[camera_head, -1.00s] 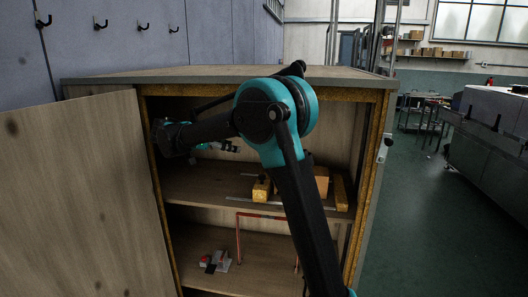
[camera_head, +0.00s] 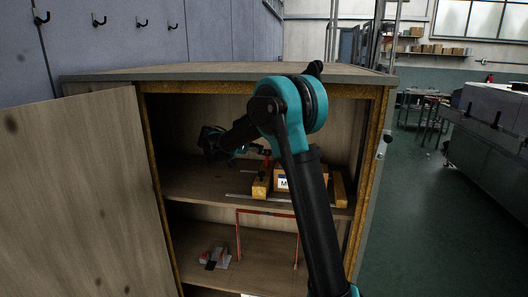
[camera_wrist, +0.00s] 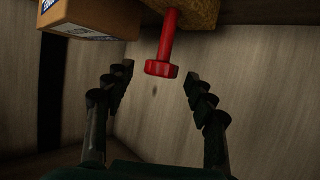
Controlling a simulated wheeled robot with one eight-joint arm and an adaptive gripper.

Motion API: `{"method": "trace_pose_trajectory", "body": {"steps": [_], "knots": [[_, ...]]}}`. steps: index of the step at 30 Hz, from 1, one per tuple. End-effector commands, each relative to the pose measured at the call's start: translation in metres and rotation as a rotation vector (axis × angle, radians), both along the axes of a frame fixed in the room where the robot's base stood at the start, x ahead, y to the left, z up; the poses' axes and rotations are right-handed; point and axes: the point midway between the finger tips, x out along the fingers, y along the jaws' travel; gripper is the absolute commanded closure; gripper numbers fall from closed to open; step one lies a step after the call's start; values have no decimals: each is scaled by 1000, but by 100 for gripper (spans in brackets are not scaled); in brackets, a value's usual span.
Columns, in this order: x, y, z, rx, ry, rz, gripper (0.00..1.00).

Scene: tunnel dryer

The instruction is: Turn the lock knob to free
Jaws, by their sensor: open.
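The red lock knob (camera_wrist: 163,60) shows in the wrist view as a stem with a wider flat head, attached to a yellowish block (camera_wrist: 197,10). In the head view a small bit of red, likely the knob (camera_head: 267,158), shows beside my arm above the upper shelf. My gripper (camera_wrist: 158,77) is open, one finger on each side of the knob's head in the wrist view. The fingertips look apart from it; I cannot tell the depth. In the head view my gripper (camera_head: 247,151) is inside the cabinet, partly hidden by my arm.
A labelled cardboard box (camera_wrist: 92,18) is close to the left finger in the wrist view. Yellow blocks (camera_head: 261,186) stand on the upper shelf (camera_head: 190,185). The cabinet door (camera_head: 85,200) is open at left. A red frame (camera_head: 238,235) and small items (camera_head: 215,258) are on the lower shelf.

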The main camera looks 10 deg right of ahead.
Motion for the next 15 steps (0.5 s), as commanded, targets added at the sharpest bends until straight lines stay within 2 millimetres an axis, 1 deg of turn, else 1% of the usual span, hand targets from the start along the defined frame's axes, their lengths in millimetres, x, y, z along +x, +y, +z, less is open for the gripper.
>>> {"method": "trace_pose_trajectory", "body": {"steps": [3, 11, 12, 15], "knots": [[2, -5, -2, 0, 0, 0, 44], [3, -6, -3, 0, 0, 0, 44], [3, -6, -3, 0, 0, 0, 46], [3, -6, -3, 0, 0, 0, 58]]}}
